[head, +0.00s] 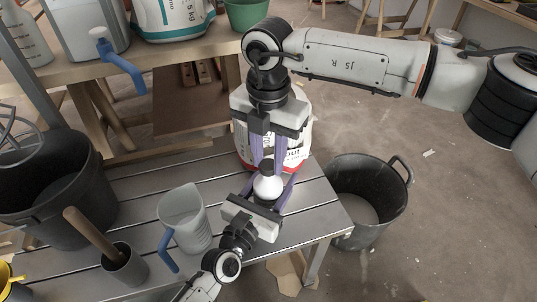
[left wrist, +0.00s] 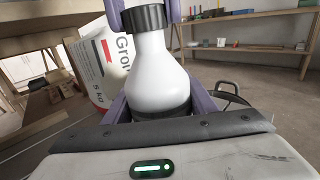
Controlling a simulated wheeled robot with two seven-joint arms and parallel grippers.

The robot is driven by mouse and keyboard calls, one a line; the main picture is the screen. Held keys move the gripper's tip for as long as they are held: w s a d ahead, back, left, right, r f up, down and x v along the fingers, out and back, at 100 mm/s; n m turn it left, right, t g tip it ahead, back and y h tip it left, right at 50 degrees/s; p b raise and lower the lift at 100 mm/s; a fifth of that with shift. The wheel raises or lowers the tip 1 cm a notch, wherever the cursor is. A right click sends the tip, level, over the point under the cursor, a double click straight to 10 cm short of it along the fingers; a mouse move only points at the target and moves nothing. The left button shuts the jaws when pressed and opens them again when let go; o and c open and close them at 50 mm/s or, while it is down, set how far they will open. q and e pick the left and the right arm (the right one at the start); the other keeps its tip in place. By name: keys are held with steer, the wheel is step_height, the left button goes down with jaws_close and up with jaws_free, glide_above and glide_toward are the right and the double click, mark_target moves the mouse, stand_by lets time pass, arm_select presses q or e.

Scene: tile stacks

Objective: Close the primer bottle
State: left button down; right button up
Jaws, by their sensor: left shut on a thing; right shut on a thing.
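The primer bottle (head: 267,187) is white and stands upright above the slatted metal table; it also shows in the left wrist view (left wrist: 150,75), with a dark band low on its body. My left gripper (head: 268,192) is shut on the bottle's body from the near side. A black ribbed cap (left wrist: 143,19) sits at the top of the bottle's neck. My right gripper (head: 267,162) points down from above and is shut on the cap, one purple finger on each side. I cannot tell whether the cap is screwed tight. The bottle's base is hidden.
A clear jug (head: 184,222) and a dark pot with a wooden handle (head: 121,266) stand left on the table. A grout bag (head: 297,140) is just behind the grippers. Black buckets stand at left (head: 85,215) and right (head: 385,200).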

steer(key=m, duration=1.4)
steer(key=shift+s+m, duration=0.1)
steer(key=shift+m, duration=0.9)
steer(key=o, duration=1)
steer(key=shift+r, duration=0.1)
steer(key=shift+r, duration=2.15)
